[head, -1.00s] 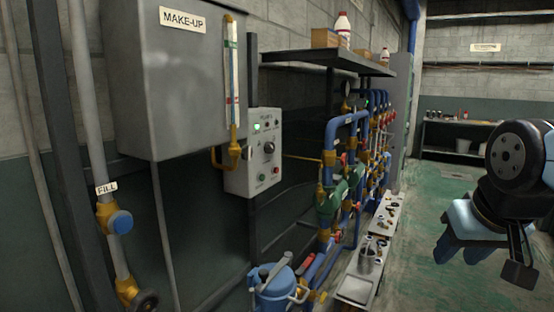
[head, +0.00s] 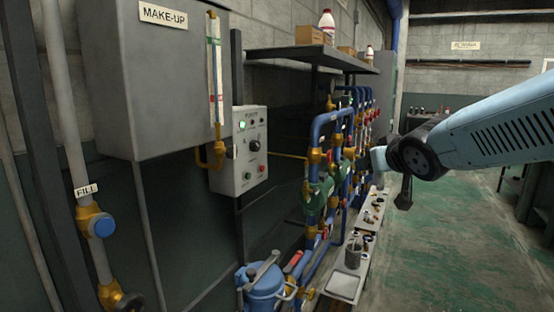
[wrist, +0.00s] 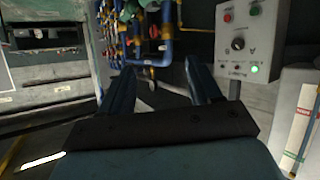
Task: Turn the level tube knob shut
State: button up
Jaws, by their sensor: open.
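The level tube (head: 214,85) is a pale vertical tube with red and green marks on the right side of the grey make-up tank (head: 160,75). A brass fitting (head: 218,152) sits at its lower end; no separate knob can be made out on it. In the wrist view, which is upside down, the tube (wrist: 301,125) is at the right edge, partly cut off. My gripper (wrist: 159,75) is open, with nothing between its blue fingers. In the head view its fingers are not clear; my arm's end is right of the pipe rack, well away from the tube.
A control box (head: 240,150) with a green light hangs just right of the tube. Blue pipework (head: 320,150) with valves stands beyond it. A fill valve with a blue knob (head: 102,225) is at left. A blue canister (head: 265,285) stands below. The green floor at right is open.

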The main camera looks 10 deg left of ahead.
jog(key=w+a+r+n+y, duration=0.1)
jog(key=w+a+n+y, duration=0.4)
jog(key=a, duration=0.7)
jog(key=n+g+y, duration=0.5)
jog(key=g+y, duration=0.1)
jog(key=y, duration=0.3)
send_near(233, 154)
jog(key=shift+x, duration=4.05)
jog(key=shift+w+r, duration=0.15)
jog(key=shift+w, duration=0.05)
jog(key=shift+c, duration=0.4)
jog(key=c, duration=1)
jog(key=shift+o, duration=0.2)
jog(key=shift+s+a+m, duration=0.1)
jog(key=shift+s+m, duration=0.05)
jog(key=shift+m, duration=1.95)
